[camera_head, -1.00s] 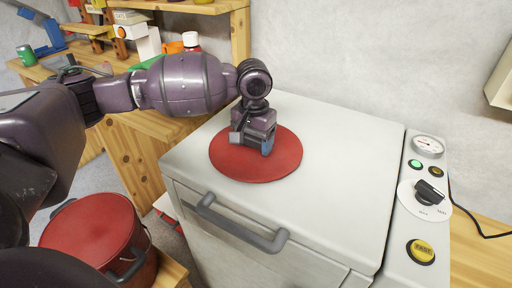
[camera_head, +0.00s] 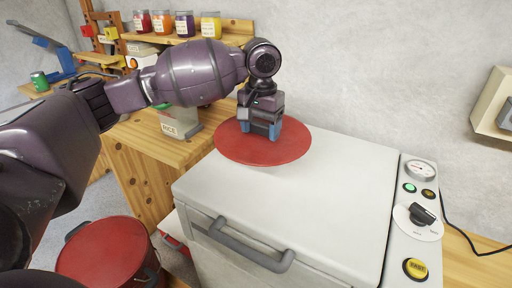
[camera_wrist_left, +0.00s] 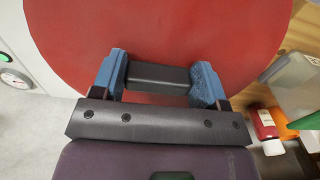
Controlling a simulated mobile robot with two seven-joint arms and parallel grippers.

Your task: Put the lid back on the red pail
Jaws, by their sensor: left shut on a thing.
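The lid (camera_head: 240,150) is a flat red disc above the white appliance's top. It looks slightly raised, with a faint shadow beneath its near edge. My left gripper (camera_head: 260,129) points down at the lid's middle, shut on its handle. In the left wrist view, my left gripper's blue fingertips (camera_wrist_left: 158,80) sit at both ends of a dark bar handle (camera_wrist_left: 157,74), with the red lid (camera_wrist_left: 180,30) behind. The red pail (camera_head: 108,252) stands low at the lower left, with a dark side handle. My own arm hides part of its near side. My right gripper is out of view.
The white appliance (camera_head: 335,185) has a grey bar handle (camera_head: 238,245) in front and a control panel with knob and buttons (camera_head: 421,215) at right. A wooden bench (camera_head: 150,165) at left holds a rice container (camera_head: 180,120). A shelf above bears several jars (camera_head: 185,24).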

